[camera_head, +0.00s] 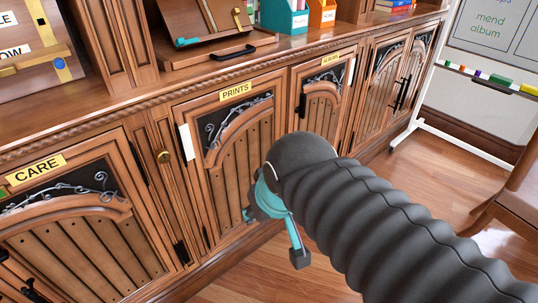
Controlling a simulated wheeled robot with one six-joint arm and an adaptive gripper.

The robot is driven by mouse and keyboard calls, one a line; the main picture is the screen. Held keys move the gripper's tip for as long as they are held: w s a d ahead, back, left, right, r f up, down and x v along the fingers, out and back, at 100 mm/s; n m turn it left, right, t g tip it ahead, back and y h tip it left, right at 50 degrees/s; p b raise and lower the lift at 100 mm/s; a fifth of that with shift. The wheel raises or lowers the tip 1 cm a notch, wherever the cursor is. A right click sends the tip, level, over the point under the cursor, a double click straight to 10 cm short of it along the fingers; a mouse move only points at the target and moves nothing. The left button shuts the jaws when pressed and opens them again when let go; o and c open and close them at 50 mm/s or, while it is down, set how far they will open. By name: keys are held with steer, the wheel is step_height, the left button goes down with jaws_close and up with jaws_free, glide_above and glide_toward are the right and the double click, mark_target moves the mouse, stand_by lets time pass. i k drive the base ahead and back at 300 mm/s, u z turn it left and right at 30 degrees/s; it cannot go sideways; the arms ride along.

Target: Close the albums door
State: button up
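The albums door (322,107) is the panelled wooden cabinet door under the yellow ALBUMS label (331,59), right of the PRINTS door. A black handle (301,105) is on its left side and a white strip (350,71) is near its upper right. It looks nearly flush with the cabinet front; I cannot tell whether a small gap remains. My gripper (274,238), teal with dark tips, hangs low in front of the PRINTS door (241,155), left of and below the albums door. Its fingertips look apart, with nothing seen between them. My dark ribbed arm hides the floor behind it.
The CARE door (75,235) is at the left. More cabinet doors (390,80) with black handles stand at the right. A whiteboard stand (460,135) and a wooden chair (515,200) are at the far right. Floor (425,175) shows clear between cabinet and chair.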

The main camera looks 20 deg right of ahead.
mark_target(326, 78)
steer(key=u, duration=0.05)
steer(key=k, duration=0.55)
steer(key=z, duration=0.8)
steer(key=i, duration=0.5)
steer(key=u, duration=0.05)
